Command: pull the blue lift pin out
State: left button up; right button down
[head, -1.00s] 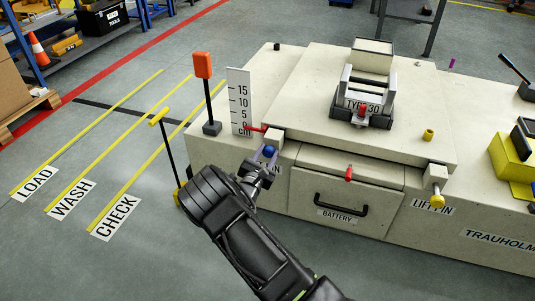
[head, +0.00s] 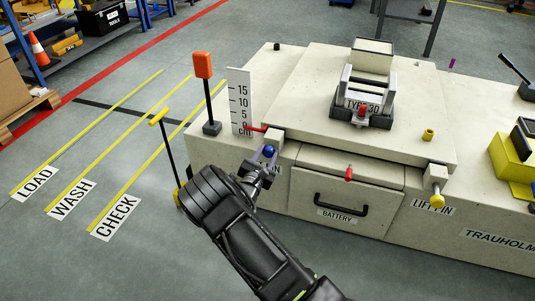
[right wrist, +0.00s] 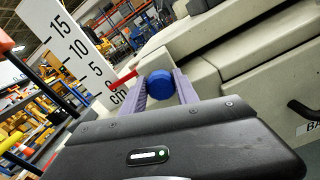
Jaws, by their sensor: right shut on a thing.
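The blue lift pin (head: 269,151) shows as a round blue knob on the front of a small cream block (head: 276,137), at the left front of the carrier. My right gripper (head: 264,156) is shut on this knob, one purple finger on each side. In the right wrist view the blue knob (right wrist: 160,87) sits between the two fingers (right wrist: 162,92), close to the block face. The pin's shaft is hidden. My left gripper is not in view.
A battery drawer with a black handle (head: 341,206) is to the right. A yellow pin (head: 436,200) sits at the far right block. Floor at left is mostly clear.

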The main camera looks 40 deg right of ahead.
jog(key=p+v, duration=0.2)
jog(key=v, duration=0.2)
jog(key=shift+s+a+r, duration=0.1)
jog(key=shift+s+a, duration=0.05)
jog(key=shift+a, duration=0.1)
jog(key=shift+s+a, duration=0.1)
jog(key=shift+a, duration=0.05)
jog(key=shift+f, duration=0.3)
jog(key=c, duration=1.4)
grip_release()
jog(key=o, duration=0.5)
jog(key=shift+r, duration=0.15)
jog(key=p+v, duration=0.2)
jog(key=v, duration=0.6)
jog(key=shift+r+p, duration=0.1)
jog(key=shift+p, duration=0.2)
